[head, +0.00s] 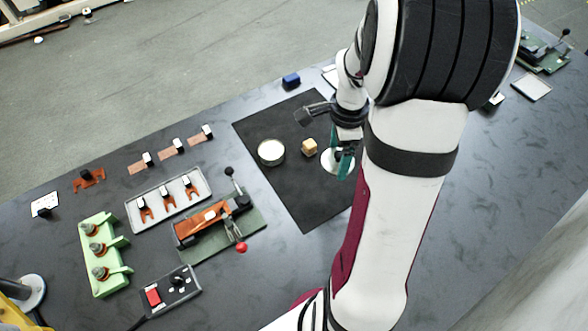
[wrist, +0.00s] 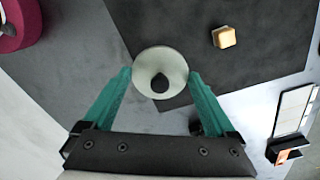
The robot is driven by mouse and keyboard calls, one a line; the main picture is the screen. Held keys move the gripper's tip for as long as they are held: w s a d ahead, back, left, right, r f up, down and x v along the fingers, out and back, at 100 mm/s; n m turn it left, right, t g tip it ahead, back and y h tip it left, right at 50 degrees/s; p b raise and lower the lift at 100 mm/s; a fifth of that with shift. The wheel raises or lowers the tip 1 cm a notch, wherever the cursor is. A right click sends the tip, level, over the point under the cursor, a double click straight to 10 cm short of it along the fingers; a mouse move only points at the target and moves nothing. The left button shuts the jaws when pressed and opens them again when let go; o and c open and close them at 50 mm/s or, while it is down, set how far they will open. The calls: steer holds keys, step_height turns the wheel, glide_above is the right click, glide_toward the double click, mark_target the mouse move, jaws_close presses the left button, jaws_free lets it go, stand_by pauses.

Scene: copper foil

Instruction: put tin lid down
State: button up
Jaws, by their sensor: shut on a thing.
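The tin lid (wrist: 146,66) is a pale round disc with a dark knob at its middle. In the wrist view it lies between the teal fingertips of my gripper (wrist: 159,76), which is shut on it by its edges. In the head view the lid (head: 330,165) shows near the right side of the black mat (head: 300,205), partly hidden by my gripper (head: 342,165) and arm. Its height above the mat is hard to tell. A round, pale-topped tin (head: 271,152) stands on the mat to the left.
A small wooden block (head: 309,147) sits on the mat between tin and lid; it also shows in the wrist view (wrist: 224,38). A blue block (head: 291,80) lies behind the mat. Fixtures and a grey tray (head: 168,200) fill the left. The mat's front is clear.

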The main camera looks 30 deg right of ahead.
steer(key=s, duration=0.1)
steer(key=s+a+f, duration=0.1)
steer(key=shift+s+a+f, duration=0.1)
steer(key=shift+s+a, duration=0.1)
steer(key=shift+s, duration=0.1)
glide_above(293, 186)
step_height(293, 186, down, 6)
steer(key=shift+s+f, duration=0.1)
steer(key=shift+f, duration=0.1)
step_height(293, 186, down, 4)
steer(key=shift+f, duration=0.1)
steer(key=shift+f, duration=0.1)
steer(key=o, duration=1)
